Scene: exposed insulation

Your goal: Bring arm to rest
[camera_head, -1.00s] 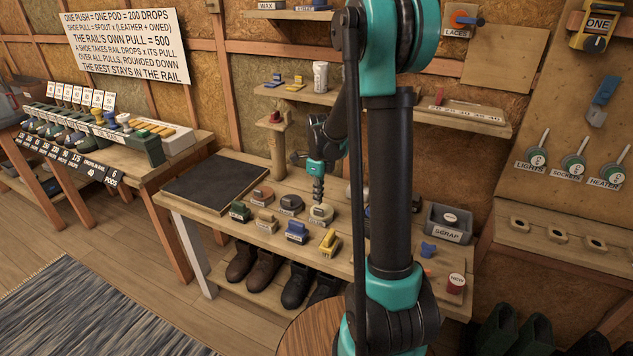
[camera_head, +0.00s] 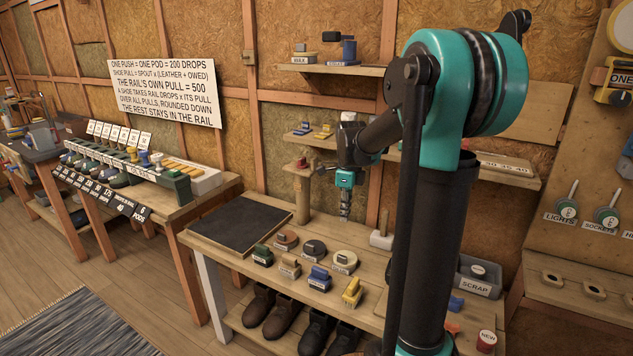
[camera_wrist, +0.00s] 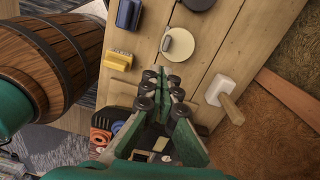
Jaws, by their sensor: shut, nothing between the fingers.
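My arm is raised and bent over the workbench (camera_head: 225,272). My gripper (camera_head: 345,212) hangs pointing down above the bench, behind the row of small labelled blocks and discs. In the wrist view my gripper (camera_wrist: 165,78) has its fingers together with nothing between them. Below it in that view are a pale round disc (camera_wrist: 179,45), a yellow block (camera_wrist: 118,56) and a blue block (camera_wrist: 128,14). Part of the bench's right side is hidden behind my arm.
A shelf (camera_head: 460,160) runs along the wall behind my arm. A post stand (camera_head: 302,190) is left of my gripper. A scrap bin (camera_head: 478,278) is at the right. A wooden barrel (camera_wrist: 55,65) shows in the wrist view. The black mat (camera_head: 238,228) is bare.

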